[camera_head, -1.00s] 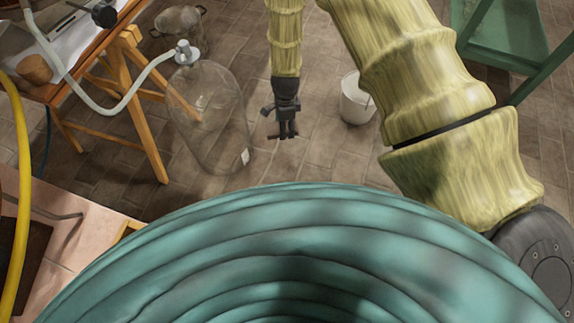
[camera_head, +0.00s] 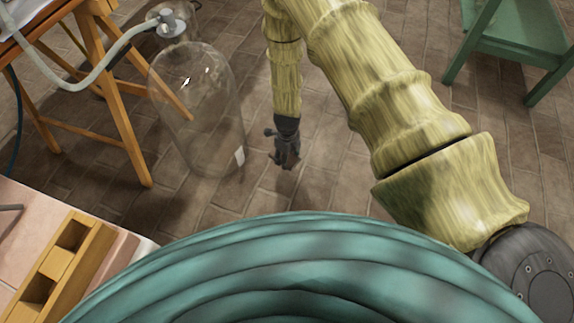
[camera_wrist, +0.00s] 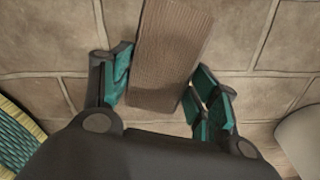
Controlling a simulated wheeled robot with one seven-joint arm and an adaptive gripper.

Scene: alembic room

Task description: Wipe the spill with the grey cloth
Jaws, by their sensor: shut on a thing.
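My gripper (camera_head: 286,158) hangs low over the tiled floor in the head view, right of the large glass jar. In the wrist view my gripper (camera_wrist: 160,95) has its teal-padded fingers on both sides of a long, flat, ribbed grey-brown piece, which I take for the grey cloth (camera_wrist: 168,55). It is shut on it. The cloth's far end runs out of the top of the wrist view. In the head view the cloth is too small to make out at the fingers. I see no clear spill in either view.
A big glass jar (camera_head: 197,115) with a hose stands left of my gripper. Open tiled floor (camera_head: 330,185) lies around my gripper.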

